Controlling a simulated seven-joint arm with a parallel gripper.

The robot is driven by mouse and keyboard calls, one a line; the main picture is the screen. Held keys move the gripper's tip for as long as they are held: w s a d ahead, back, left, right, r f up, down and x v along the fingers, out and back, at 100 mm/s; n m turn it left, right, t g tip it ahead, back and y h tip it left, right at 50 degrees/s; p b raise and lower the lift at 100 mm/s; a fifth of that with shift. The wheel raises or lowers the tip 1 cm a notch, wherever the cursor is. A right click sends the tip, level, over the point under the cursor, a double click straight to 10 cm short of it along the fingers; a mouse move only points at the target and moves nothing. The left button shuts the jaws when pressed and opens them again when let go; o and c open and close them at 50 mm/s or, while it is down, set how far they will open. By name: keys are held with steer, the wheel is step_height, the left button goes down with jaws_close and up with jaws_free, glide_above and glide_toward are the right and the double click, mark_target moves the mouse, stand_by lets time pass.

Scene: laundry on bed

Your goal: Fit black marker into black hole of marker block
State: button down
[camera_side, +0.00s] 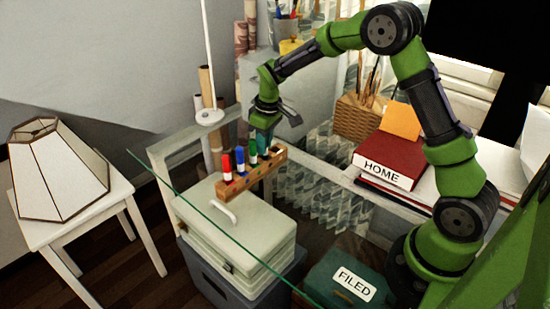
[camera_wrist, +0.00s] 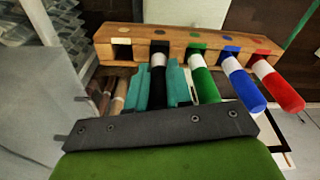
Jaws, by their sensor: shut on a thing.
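The marker block (camera_side: 262,176) is a wooden bar with a row of square holes and coloured dots; the wrist view shows it across the top (camera_wrist: 140,37). Red (camera_wrist: 278,85), blue (camera_wrist: 242,82) and green (camera_wrist: 204,76) markers stand in their holes. My gripper (camera_wrist: 158,88) has teal fingers shut on the black marker (camera_wrist: 158,62), which has a pale band. The marker's far end lines up with the dark hole (camera_wrist: 160,46) beside the green marker; how deep it sits cannot be told. In the side view my gripper (camera_side: 266,143) is over the block's far part.
One empty square hole (camera_wrist: 122,50) lies left of the black marker. The block is at the glass tabletop's edge, near a pale case (camera_side: 240,235). Red and blue markers (camera_side: 240,163) stand close by. A wicker basket (camera_side: 358,118) and HOME book (camera_side: 390,163) are to the right.

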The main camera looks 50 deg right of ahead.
steer(key=c, duration=1.3)
jaws_free()
steer(key=shift+f, duration=0.1)
steer(key=s+a+r+m+t, duration=0.1)
steer(key=s+r, duration=0.3)
steer(key=r, duration=0.5)
steer(key=s+a+r+m+t, duration=0.1)
steer(key=s+r, duration=0.3)
steer(key=r, duration=0.5)
steer(key=s+a+m+t, duration=0.1)
steer(key=s, duration=0.4)
steer(key=s+a+m+t+y, duration=0.1)
steer(key=s+a+m, duration=0.1)
steer(key=s, duration=0.4)
steer(key=s+a+m+t, duration=0.1)
steer(key=s+a, duration=0.1)
steer(key=s, duration=0.4)
steer(key=shift+s+f+m+t+y, duration=0.15)
steer(key=shift+s+m+t+y, duration=0.15)
steer(key=shift+m+t, duration=0.1)
steer(key=shift+w, duration=0.1)
